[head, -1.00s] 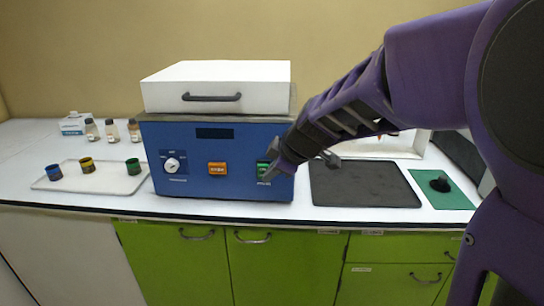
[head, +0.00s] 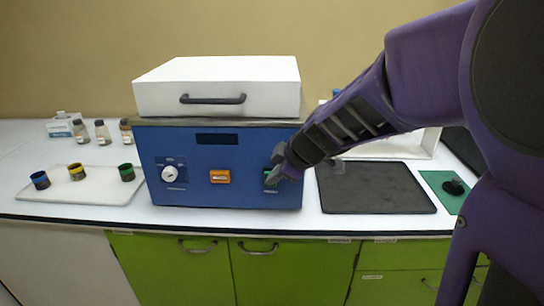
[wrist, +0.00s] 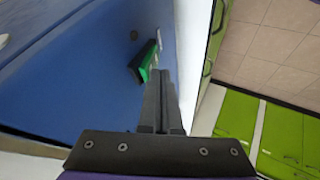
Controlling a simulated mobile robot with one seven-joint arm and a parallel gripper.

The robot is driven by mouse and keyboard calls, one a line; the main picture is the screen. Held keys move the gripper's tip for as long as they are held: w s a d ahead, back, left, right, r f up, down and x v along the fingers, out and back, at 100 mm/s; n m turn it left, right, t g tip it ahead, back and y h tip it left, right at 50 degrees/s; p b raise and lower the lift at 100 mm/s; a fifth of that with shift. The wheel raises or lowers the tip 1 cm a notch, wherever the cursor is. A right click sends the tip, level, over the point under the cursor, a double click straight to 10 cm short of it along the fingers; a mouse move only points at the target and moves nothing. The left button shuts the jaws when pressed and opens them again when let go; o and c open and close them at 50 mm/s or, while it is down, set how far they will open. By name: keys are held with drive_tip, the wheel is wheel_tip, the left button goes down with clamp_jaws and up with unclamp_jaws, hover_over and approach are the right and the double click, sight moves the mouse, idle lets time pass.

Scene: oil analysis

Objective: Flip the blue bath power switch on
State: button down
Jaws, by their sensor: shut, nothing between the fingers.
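The blue bath (head: 215,150) stands on the counter with a white lid (head: 217,85) on top. Its front has a dial (head: 169,174), an orange switch (head: 220,176) and a green power switch (head: 270,178) at the right. My gripper (head: 276,172) is at the green switch and partly covers it. In the wrist view the green and black switch (wrist: 146,62) sticks out of the blue front panel, close by the tips of my gripper (wrist: 163,75). The fingers are together and empty. I cannot tell whether they touch the switch.
A pale tray (head: 95,186) with blue, yellow and green cups lies on the left. Small bottles (head: 102,133) stand behind it. A black mat (head: 375,188) and a green mat (head: 437,185) lie on the right. Green cabinets (head: 180,270) are below.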

drive_tip(key=shift+r, duration=0.1)
drive_tip(key=shift+w+r+g+p, duration=0.15)
drive_tip(key=shift+w+g+p, duration=0.35)
drive_tip(key=shift+p, duration=0.1)
drive_tip(key=shift+r, duration=0.8)
